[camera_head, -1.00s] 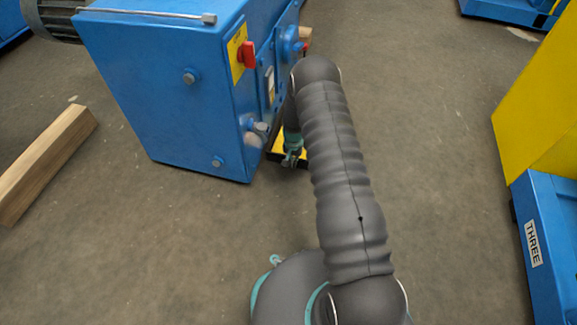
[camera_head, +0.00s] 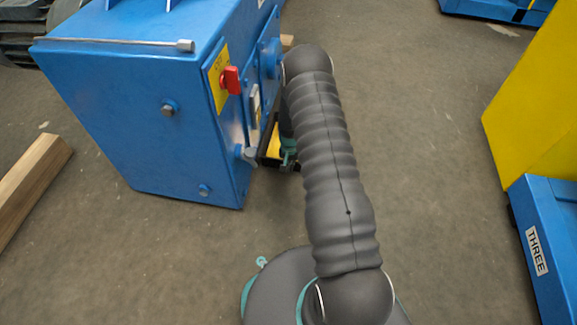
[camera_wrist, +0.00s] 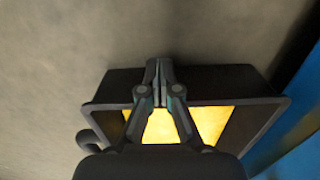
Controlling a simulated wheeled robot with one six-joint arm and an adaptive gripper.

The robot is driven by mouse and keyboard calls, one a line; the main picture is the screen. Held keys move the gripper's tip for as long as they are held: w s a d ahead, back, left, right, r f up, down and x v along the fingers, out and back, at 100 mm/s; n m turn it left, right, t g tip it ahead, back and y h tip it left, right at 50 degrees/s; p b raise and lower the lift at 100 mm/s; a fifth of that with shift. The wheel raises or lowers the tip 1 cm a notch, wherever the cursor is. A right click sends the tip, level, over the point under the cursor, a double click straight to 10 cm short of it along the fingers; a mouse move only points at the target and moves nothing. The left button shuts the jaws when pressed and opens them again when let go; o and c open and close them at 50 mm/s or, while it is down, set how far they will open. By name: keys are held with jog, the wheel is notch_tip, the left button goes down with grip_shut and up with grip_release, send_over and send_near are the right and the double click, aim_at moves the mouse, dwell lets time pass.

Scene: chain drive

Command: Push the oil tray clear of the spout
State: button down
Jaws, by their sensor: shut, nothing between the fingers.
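The oil tray (camera_wrist: 262,106) is a dark, rimmed tray with a yellow inside and a ring-like handle at its left in the wrist view. In the head view a yellow and black part of it (camera_head: 273,147) shows beside the blue cabinet, partly behind my arm. My gripper (camera_wrist: 159,68) is shut and empty. Its fingers lie across the tray in the wrist view, tips near the far wall; whether they touch it I cannot tell. A small grey fitting (camera_head: 249,154) on the cabinet's side may be the spout; this is unclear.
The blue cabinet (camera_head: 150,110) with a red switch (camera_head: 230,80) stands close left of the tray. A wooden beam (camera_head: 30,185) lies far left. A blue unit marked THREE (camera_head: 548,240) and a yellow panel (camera_head: 540,105) stand right. The floor between is clear.

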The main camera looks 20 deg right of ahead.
jog(key=s+a, duration=0.1)
jog(key=s+a+r, duration=0.1)
jog(key=s, duration=0.1)
notch_tip(320, 180, up, 9)
jog(key=p, duration=0.1)
jog(key=shift+p, duration=0.35)
jog(key=shift+s, duration=0.1)
jog(key=s+a+n+g, duration=0.1)
jog(key=s+n+g, duration=0.1)
jog(key=s, duration=0.4)
jog(key=s+a+r+n+t+p, duration=0.1)
jog(key=s+r, duration=0.7)
jog(key=r, duration=0.9)
jog(key=s+a+r+n+t+p, duration=0.2)
jog(key=s+r, duration=0.6)
jog(key=r, duration=1)
jog(key=s+a+r+n+t+p, duration=0.1)
jog(key=s+a+r+t+p, duration=0.3)
jog(key=r, duration=1.3)
jog(key=s+a, duration=0.1)
jog(key=s, duration=0.3)
jog(key=shift+s+a+r+n+t+p, duration=0.15)
jog(key=shift+s+r+n+t+p, duration=0.1)
jog(key=shift+s+n+t+p, duration=0.1)
